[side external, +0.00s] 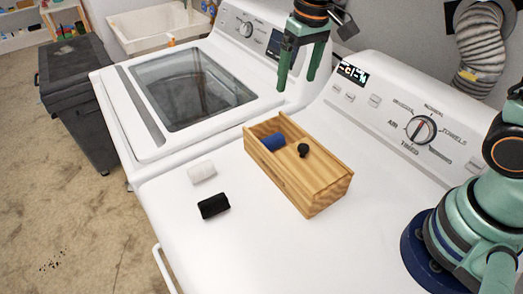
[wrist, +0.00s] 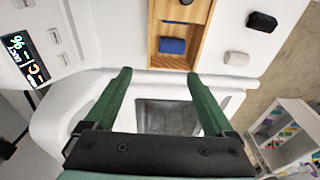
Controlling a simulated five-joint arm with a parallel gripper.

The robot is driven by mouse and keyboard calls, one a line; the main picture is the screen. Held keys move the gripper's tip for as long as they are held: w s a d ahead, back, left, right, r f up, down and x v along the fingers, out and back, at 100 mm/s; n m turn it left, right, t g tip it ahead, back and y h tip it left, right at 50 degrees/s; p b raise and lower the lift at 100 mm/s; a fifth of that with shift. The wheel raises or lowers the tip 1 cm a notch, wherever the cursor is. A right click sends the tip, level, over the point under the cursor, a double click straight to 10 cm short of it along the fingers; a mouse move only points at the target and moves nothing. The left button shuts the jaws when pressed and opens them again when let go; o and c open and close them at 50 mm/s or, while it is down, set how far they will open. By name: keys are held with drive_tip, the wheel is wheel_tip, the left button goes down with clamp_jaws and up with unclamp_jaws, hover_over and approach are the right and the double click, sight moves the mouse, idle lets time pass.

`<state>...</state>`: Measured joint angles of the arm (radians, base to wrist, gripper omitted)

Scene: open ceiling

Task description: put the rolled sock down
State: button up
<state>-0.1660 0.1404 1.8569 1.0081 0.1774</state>
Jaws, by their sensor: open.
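My gripper (side external: 297,84) is open and empty, raised above the back of the machines. In the wrist view its two fingers (wrist: 158,73) stand apart with nothing between them. A blue rolled sock (side external: 273,142) lies in the open end of a wooden box (side external: 283,178); this sock also shows in the wrist view (wrist: 172,46). A white rolled sock (side external: 202,172) and a black rolled sock (side external: 213,206) lie on the white machine top, left of the box. My gripper is apart from all of them.
A washer (side external: 190,90) with a glass lid stands at the left, and a control panel (side external: 405,120) rises behind the box. The machine top in front of the box is clear.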

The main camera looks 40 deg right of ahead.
drive_tip(key=s+d+r+t, duration=0.4)
drive_tip(key=s+d+r, duration=0.1)
drive_tip(key=s, duration=0.7)
drive_tip(key=shift+s+d, duration=0.15)
drive_tip(key=shift+d, duration=0.75)
